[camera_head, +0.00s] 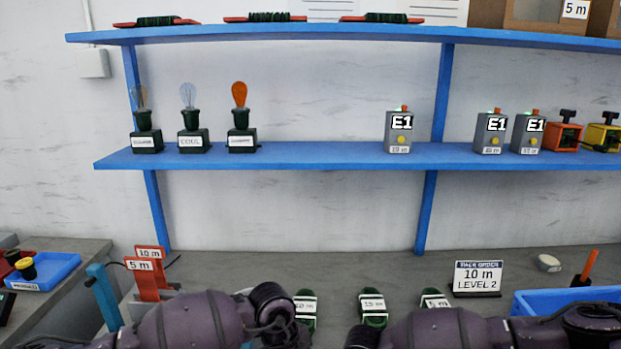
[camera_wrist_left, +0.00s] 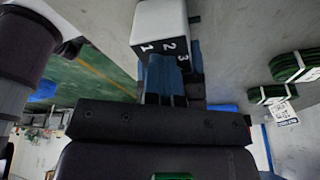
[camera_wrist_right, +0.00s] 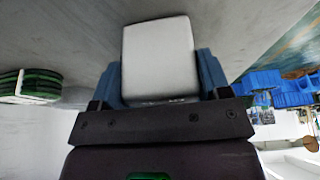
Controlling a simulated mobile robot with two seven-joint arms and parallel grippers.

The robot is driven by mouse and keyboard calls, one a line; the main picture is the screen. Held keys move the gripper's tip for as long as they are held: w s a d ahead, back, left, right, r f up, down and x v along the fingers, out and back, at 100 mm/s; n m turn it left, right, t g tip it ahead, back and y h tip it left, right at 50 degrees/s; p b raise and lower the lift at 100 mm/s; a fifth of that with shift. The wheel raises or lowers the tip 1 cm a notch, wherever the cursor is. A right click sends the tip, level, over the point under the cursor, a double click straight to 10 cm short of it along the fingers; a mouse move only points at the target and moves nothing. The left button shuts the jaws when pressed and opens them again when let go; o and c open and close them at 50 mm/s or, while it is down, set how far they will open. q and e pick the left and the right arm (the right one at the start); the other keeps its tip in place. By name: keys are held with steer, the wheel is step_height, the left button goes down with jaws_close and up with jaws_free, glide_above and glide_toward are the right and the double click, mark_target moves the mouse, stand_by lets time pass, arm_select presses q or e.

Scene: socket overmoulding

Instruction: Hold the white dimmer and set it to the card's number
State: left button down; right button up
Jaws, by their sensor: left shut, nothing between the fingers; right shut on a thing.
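The white dimmer (camera_wrist_right: 160,55) is held between the two blue fingers of my right gripper (camera_wrist_right: 160,78). In the left wrist view the dimmer (camera_wrist_left: 159,18) shows the numbers 1, 2 and 3 along its edge. My left gripper (camera_wrist_left: 168,78) is shut, its fingertips right at the numbered edge, with nothing between them. Any knob or pointer is hidden there, so I cannot tell the setting. The card (camera_head: 478,277) reads 10 m, LEVEL 2 and stands on the bench. Both grippers and the dimmer are out of sight in the head view.
Green cable coils (camera_head: 374,308) with labels lie on the bench. A blue tray (camera_head: 535,300) stands at the right. Red 10 m and 5 m markers (camera_head: 147,272) stand at the left. Blue shelves (camera_head: 300,155) hold bulbs and grey E1 boxes behind.

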arm_select(q)
steer(key=shift+w+d+f, duration=0.25)
steer(key=shift+d+f, duration=0.05)
steer(key=shift+f, duration=0.3)
stand_by(0.7)
steer(key=shift+w+a, duration=0.25)
steer(key=shift+a, duration=0.05)
steer(key=d+v, duration=0.1)
steer(key=v, duration=0.5)
steer(key=shift+r, duration=0.45)
steer(key=shift+s, duration=0.2)
